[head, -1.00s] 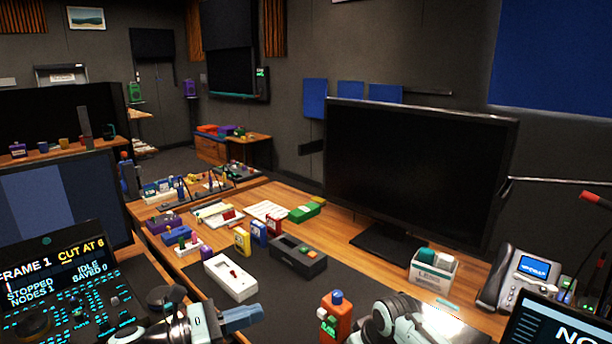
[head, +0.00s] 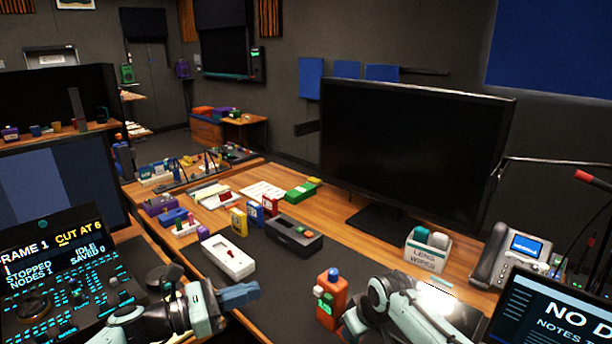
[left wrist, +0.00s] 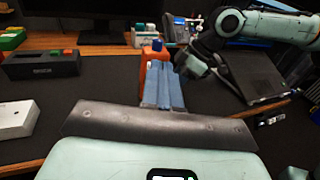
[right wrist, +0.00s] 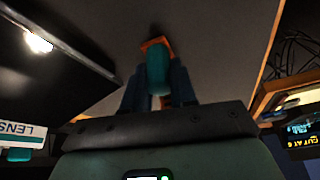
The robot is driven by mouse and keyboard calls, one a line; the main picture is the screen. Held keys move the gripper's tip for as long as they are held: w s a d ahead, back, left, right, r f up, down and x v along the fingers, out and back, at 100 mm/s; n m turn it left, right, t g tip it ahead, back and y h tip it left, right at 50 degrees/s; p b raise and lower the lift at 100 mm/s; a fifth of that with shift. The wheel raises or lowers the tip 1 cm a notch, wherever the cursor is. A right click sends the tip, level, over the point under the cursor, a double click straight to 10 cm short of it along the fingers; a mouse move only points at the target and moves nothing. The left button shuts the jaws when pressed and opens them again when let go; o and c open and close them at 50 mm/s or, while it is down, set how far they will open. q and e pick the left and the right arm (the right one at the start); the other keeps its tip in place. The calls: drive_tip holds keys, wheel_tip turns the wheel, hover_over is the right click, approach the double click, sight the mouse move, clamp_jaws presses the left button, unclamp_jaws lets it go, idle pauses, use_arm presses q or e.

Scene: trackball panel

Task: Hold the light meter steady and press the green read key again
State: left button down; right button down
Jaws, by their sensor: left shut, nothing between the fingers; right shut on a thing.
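The light meter (head: 331,298) is an upright orange device with a blue dome on top and a green key on its face, seen at the lower middle of the head view. It also shows in the left wrist view (left wrist: 157,52), partly behind my left fingers. My right gripper (right wrist: 158,92) is shut on it; a teal part sits between the fingers with orange beyond. In the head view the right fingertips are hidden. My left gripper (head: 243,294) is shut and empty, left of the meter, its blue fingers pointing toward it with a gap between.
A white box (head: 228,259) and a dark box with buttons (head: 293,234) lie beyond the left gripper. A lens wipes box (head: 427,251), a phone (head: 511,258) and a large monitor (head: 415,170) stand behind. The dark mat (head: 275,272) between is clear.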

use_arm(q)
drive_tip(key=w+d+f+n+t+y, duration=0.1)
drive_tip(key=f+y, duration=0.2)
drive_tip(key=f, duration=0.2)
drive_tip(key=w+d+f+t+y, duration=0.1)
drive_tip(key=f+y, duration=0.3)
drive_tip(key=f, duration=0.1)
drive_tip(key=w+d+f+n+y, duration=0.1)
drive_tip(key=f+y, duration=0.2)
drive_tip(key=f, duration=0.2)
drive_tip(key=shift+d+f+n+t+y, duration=0.15)
drive_tip(key=shift+f+n+t+y, duration=0.15)
drive_tip(key=shift+f+t+y, duration=0.1)
drive_tip(key=shift+w+t+y, duration=0.1)
drive_tip(key=shift+t+y, duration=0.2)
drive_tip(key=shift+y, duration=0.3)
drive_tip(key=s+d+r+m+t+y, duration=0.2)
drive_tip(key=s+d+r+t, duration=0.1)
drive_tip(key=s+r+t, duration=0.4)
drive_tip(key=shift+s+d+r+t+y, duration=0.15)
drive_tip(key=shift+s+d+t+y, duration=0.2)
drive_tip(key=shift+t, duration=0.85)
drive_tip(key=shift+w, duration=0.15)
